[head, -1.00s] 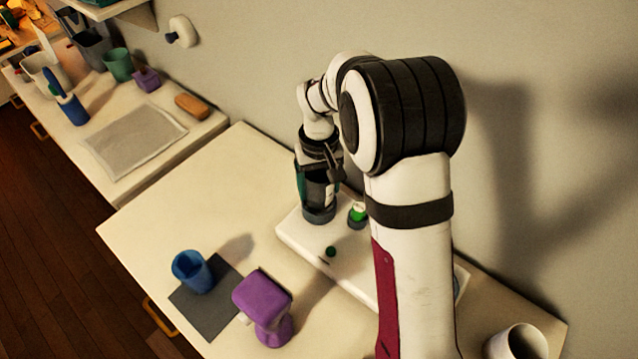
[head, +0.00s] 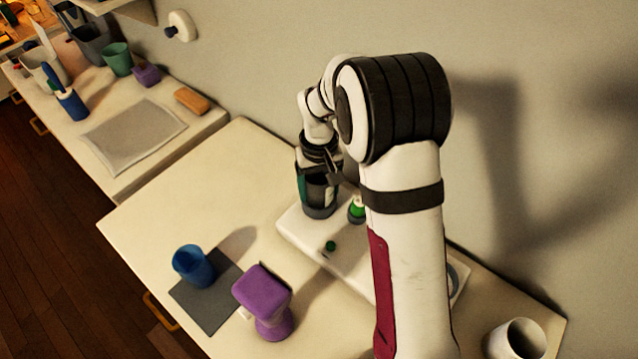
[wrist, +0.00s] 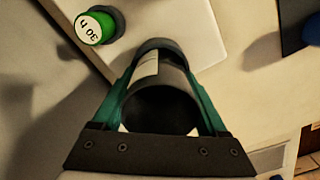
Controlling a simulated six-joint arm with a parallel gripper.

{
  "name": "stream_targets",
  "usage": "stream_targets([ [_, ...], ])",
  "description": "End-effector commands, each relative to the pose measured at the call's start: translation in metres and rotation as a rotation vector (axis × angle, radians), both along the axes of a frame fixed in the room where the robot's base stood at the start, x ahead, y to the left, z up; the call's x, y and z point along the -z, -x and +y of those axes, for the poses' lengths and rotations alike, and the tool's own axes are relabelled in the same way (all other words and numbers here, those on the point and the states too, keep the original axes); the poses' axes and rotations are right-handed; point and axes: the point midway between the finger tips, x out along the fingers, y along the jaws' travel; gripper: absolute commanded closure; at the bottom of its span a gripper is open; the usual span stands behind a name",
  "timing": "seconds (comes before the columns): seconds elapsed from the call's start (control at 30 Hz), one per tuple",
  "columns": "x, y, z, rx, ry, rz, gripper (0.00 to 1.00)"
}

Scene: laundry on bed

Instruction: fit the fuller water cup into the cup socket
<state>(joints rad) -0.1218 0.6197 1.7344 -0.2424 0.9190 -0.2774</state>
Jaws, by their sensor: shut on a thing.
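My gripper (wrist: 160,105), with green fingers, is shut on a dark grey cup (wrist: 158,85) that has a white label. In the head view my gripper (head: 319,180) and the cup stand over the back left part of a white board (head: 300,236). A dark ring (wrist: 160,46) shows at the cup's far end in the wrist view. I cannot tell whether it is the socket or the cup's base, or whether the cup is seated. A blue cup (head: 193,266) stands on a dark grey mat (head: 212,312). Water levels cannot be seen.
A green-capped item (wrist: 93,27) stands on the board close beside the held cup. A small green knob (head: 330,246) is near the board's front. A purple object (head: 263,297) stands in front, and a white cup (head: 518,342) at the lower right. The table's left part is clear.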

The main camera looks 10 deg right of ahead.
Motion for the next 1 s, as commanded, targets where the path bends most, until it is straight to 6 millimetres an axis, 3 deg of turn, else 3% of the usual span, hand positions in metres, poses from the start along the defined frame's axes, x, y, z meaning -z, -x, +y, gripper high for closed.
stream_targets([
  [0.03, 0.001, 0.0, 0.0, 0.0, 0.0, 0.0, 0.21],
  [0.17, 0.0, 0.0, 0.0, 0.0, 0.0, 0.0, 0.0],
  [0.47, -0.006, -0.001, 0.0, -0.001, 0.001, -0.002, 0.0],
  [0.57, -0.022, -0.001, 0.0, -0.001, -0.001, -0.004, 0.0],
  [1.0, -0.139, -0.001, 0.0, 0.0, -0.001, -0.004, 0.0],
])
